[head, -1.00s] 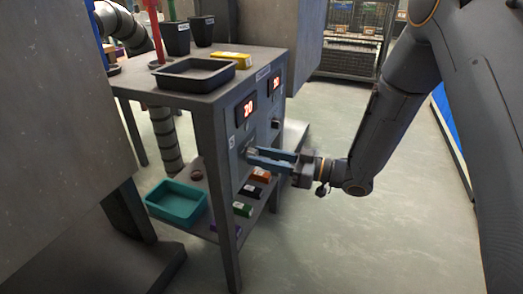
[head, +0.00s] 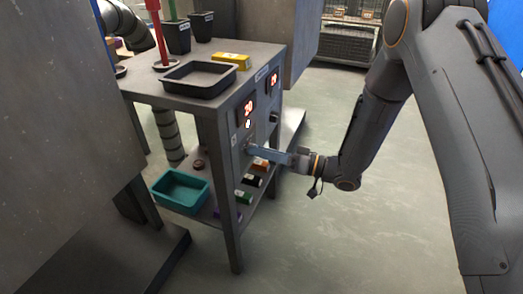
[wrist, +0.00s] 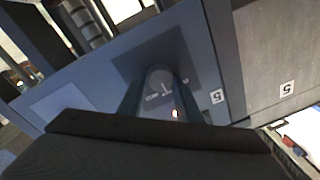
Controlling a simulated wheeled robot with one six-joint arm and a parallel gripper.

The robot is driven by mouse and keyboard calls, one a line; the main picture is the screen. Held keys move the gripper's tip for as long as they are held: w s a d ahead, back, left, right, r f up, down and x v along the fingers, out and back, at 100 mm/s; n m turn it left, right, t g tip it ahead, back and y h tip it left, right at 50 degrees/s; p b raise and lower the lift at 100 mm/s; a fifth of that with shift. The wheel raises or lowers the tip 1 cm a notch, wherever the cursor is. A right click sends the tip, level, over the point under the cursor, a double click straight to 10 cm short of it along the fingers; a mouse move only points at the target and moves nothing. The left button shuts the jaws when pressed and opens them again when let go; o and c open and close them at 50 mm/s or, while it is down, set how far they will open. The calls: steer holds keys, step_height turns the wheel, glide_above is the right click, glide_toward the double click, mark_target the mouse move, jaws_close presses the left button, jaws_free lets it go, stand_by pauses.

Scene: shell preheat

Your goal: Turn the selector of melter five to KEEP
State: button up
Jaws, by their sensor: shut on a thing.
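The selector (wrist: 160,78) of melter five is a round dark knob on the blue-grey front panel. In the wrist view it sits between my fingertips, with small white markings beside it that are too small to read. In the head view my gripper (head: 252,150) reaches the panel (head: 237,161) from the right, below a red digit display (head: 249,107). It is shut on the selector and looks rolled, with its fingers nearly in line. A small white light (head: 248,124) shows under the display.
A black tray (head: 200,78) and a yellow box (head: 231,60) lie on the bench top. A teal bin (head: 180,190) and several small coloured boxes (head: 243,196) are on the lower shelf. A second display (head: 273,79) is further along the panel. The floor at right is clear.

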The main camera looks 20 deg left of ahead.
stand_by(0.3)
steer(key=o, duration=1)
steer(key=shift+o, duration=0.2)
steer(key=shift+d, duration=0.1)
steer(key=d+p, duration=0.1)
steer(key=d, duration=0.6)
steer(key=shift+s+d+f, duration=0.15)
steer(key=shift+d+f, duration=0.1)
steer(key=shift+d, duration=0.05)
